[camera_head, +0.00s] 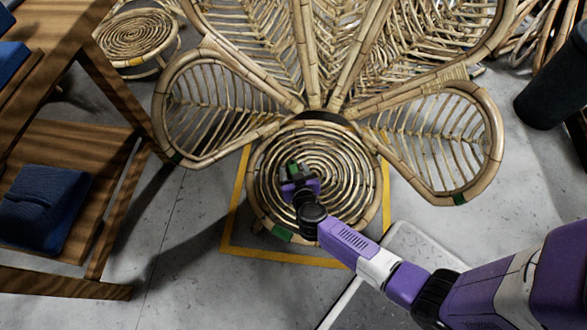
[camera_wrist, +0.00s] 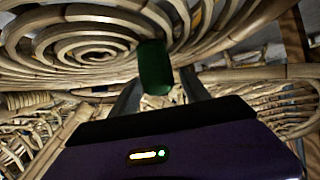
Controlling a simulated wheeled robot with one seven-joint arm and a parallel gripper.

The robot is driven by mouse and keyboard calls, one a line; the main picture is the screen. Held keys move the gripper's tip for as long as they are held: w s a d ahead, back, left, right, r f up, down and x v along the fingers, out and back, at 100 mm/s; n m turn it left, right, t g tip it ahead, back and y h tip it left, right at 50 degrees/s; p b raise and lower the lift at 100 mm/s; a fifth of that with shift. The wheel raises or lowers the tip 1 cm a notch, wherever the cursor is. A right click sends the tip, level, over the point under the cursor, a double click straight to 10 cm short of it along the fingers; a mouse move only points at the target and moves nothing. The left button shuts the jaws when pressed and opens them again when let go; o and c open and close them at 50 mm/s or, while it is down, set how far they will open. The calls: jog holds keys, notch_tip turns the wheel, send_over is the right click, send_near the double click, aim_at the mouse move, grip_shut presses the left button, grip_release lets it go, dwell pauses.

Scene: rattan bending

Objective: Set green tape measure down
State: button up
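The green tape measure (camera_head: 292,168) is at the end of my gripper (camera_head: 294,177), over the round rattan seat (camera_head: 345,160) of the petal-backed chair. In the wrist view the green tape measure (camera_wrist: 155,66) sits between the two fingers of my gripper (camera_wrist: 158,88), which appear closed on its sides. The seat's coiled canes (camera_wrist: 75,45) show close behind it. I cannot tell whether the tape measure touches the seat. My gripper hides part of the seat's middle.
The large petal backrest (camera_head: 330,60) rises behind the seat. Yellow floor tape (camera_head: 285,257) frames the chair. A wooden shelf (camera_head: 75,165) with folded blue cloth (camera_head: 42,207) stands at left. A small rattan stool (camera_head: 135,35) is at back left, a dark bin (camera_head: 548,90) at right.

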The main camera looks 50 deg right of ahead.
jog(key=shift+r, duration=0.15)
jog(key=p+v, duration=0.7)
jog(key=v, duration=0.5)
jog(key=s+a+r+n+t+y, duration=0.1)
jog(key=s+r, duration=0.4)
jog(key=r, duration=0.6)
jog(key=s+a+r+n+t+y, duration=0.2)
jog(key=s+r, duration=0.4)
jog(key=r, duration=0.5)
jog(key=s+a+r+n+t+y, duration=0.2)
jog(key=s+a+r+n+y, duration=0.2)
jog(key=r, duration=0.7)
jog(key=shift+s+a+r, duration=0.2)
jog(key=shift+s+a, duration=0.6)
jog(key=shift+s, duration=0.4)
jog(key=shift+r, duration=0.1)
notch_tip(320, 180, up, 29)
jog(key=p, duration=2.8)
jog(key=shift+f, duration=0.25)
